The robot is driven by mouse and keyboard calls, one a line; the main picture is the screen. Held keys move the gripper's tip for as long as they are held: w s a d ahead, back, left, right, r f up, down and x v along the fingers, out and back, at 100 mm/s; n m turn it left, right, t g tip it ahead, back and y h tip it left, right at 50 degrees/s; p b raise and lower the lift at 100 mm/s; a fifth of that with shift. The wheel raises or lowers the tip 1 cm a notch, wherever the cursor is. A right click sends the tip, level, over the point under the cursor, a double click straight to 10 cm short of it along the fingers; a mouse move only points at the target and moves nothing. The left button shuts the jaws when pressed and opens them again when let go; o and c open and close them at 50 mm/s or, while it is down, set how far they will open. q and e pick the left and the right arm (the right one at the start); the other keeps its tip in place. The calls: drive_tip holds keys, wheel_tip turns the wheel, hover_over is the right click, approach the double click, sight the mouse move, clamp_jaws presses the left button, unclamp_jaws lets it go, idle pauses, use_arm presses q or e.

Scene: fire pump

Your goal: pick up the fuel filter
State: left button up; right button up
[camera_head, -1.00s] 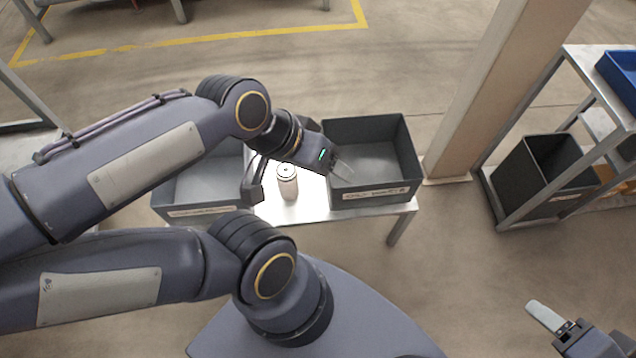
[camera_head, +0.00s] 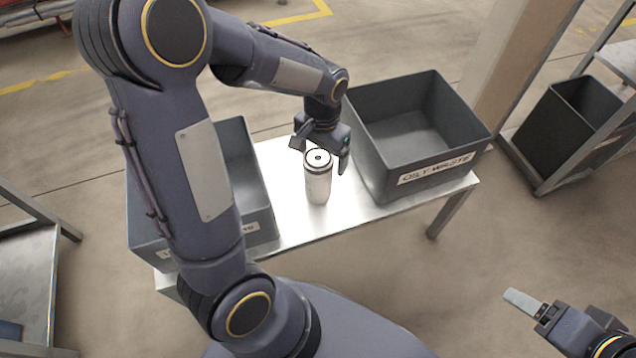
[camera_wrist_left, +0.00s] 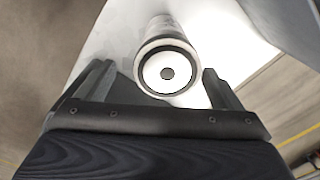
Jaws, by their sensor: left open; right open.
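The fuel filter (camera_head: 318,182), a white cylinder with a dark rim and a small central hole on top, stands upright on the metal table (camera_head: 350,213) between two grey bins. My left gripper (camera_head: 322,158) is open at the filter's upper end, just behind it in the head view. In the left wrist view the filter's round top (camera_wrist_left: 167,73) lies between the two spread fingers (camera_wrist_left: 163,85), with a gap on each side. My right gripper (camera_head: 532,306) is at the lower right, away from the table; only part of it shows.
The right bin (camera_head: 432,170) is labelled "OILY WASTE" and stands close beside the filter. The left bin (camera_head: 250,217) is partly hidden by my left arm. A dark bin (camera_head: 560,125) sits on a rack at the right. The tabletop in front of the filter is clear.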

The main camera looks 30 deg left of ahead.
sight(318, 178)
use_arm(q)
drive_tip(key=f+b, duration=0.1)
drive_tip(key=f, duration=0.1)
drive_tip(key=f+b, duration=0.1)
drive_tip(key=f, duration=0.1)
drive_tip(key=a+f+b, duration=0.1)
drive_tip(key=f, duration=0.1)
drive_tip(key=shift+s+f, duration=0.1)
drive_tip(key=shift+s, duration=0.05)
drive_tip(key=shift+d, duration=0.1)
drive_tip(key=c, duration=1.3)
drive_tip(key=shift+c, duration=0.6)
drive_tip(key=shift+r, duration=0.25)
